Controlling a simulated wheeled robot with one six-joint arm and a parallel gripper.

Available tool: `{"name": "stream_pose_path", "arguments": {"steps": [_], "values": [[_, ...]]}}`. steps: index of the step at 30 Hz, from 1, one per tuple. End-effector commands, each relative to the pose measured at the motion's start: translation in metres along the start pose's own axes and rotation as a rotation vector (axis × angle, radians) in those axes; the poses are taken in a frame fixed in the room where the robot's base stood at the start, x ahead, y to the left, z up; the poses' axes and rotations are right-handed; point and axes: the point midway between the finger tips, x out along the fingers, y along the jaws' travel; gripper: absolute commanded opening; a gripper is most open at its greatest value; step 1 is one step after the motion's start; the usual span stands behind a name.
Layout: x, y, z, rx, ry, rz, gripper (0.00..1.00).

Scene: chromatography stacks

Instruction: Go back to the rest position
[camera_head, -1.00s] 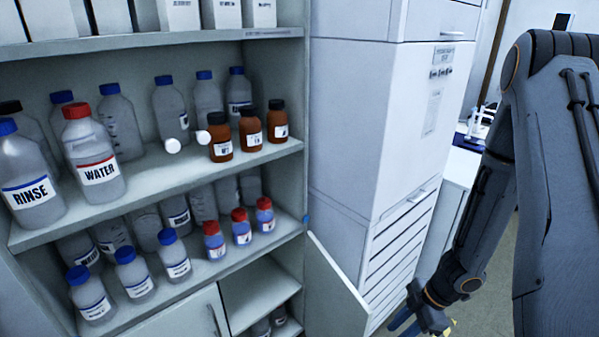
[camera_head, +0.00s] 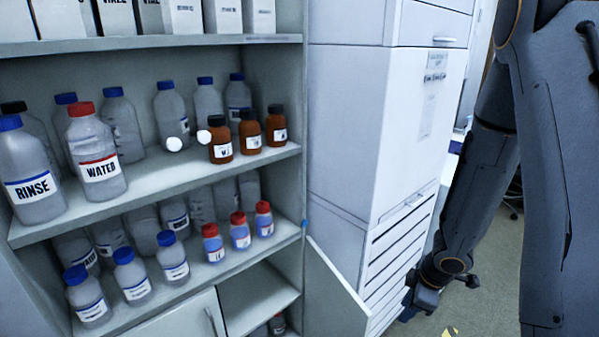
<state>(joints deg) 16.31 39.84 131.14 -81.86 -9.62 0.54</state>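My gripper (camera_head: 408,312) is at the lower right of the head view, at the end of my folded grey arm. It hangs beside the lower front of the white cabinet, above the floor. Its fingers are small, dark and partly hidden, so I cannot tell whether they are open or shut. I see nothing held in it.
A shelf unit (camera_head: 150,192) at the left holds a RINSE bottle (camera_head: 32,190), a WATER bottle (camera_head: 98,172), brown bottles (camera_head: 250,133) and several others. Its lower door (camera_head: 335,295) stands open near my gripper. A tall white cabinet (camera_head: 385,130) stands beside it. Floor (camera_head: 490,285) shows at right.

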Motion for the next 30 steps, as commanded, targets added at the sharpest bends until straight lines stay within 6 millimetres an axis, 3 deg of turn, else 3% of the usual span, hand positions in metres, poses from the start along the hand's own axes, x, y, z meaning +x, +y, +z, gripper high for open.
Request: {"name": "stream_pose_path", "arguments": {"steps": [4,8,11,15,21,25,30], "values": [[-0.026,0.019,-0.008,0.199,-0.078,0.103,0.28],[-0.052,0.017,-0.013,0.418,-0.134,0.162,0.28],[-0.071,0.003,-0.019,0.592,-0.159,0.181,0.28],[-0.09,-0.031,-0.034,0.825,-0.17,0.16,0.28],[-0.105,-0.077,-0.058,1.058,-0.155,0.084,0.28],[-0.109,-0.091,-0.065,1.126,-0.147,0.049,0.28],[-0.111,-0.095,-0.068,1.143,-0.145,0.04,0.28]]}}
